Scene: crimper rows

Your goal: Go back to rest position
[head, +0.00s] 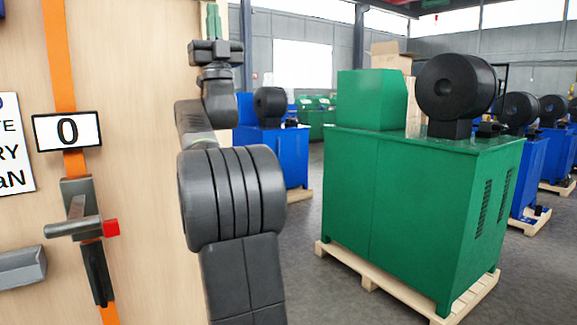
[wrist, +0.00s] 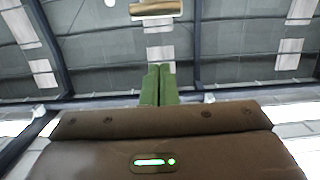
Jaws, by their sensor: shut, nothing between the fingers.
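My gripper (wrist: 160,68) shows in the wrist view with its two green fingers side by side, shut and empty, pointing up toward the hall's ceiling. In the head view my arm stands raised in the middle, with my gripper (head: 213,20) at its top, in front of the wooden panel's right edge. The fingers touch nothing in either view.
A wooden panel (head: 140,230) stands close on the left, with a "0" sign (head: 67,131) and a red-tipped lever (head: 80,228). A green machine (head: 400,200) on a pallet (head: 390,288) stands right. Blue machines stand behind. Grey floor lies between.

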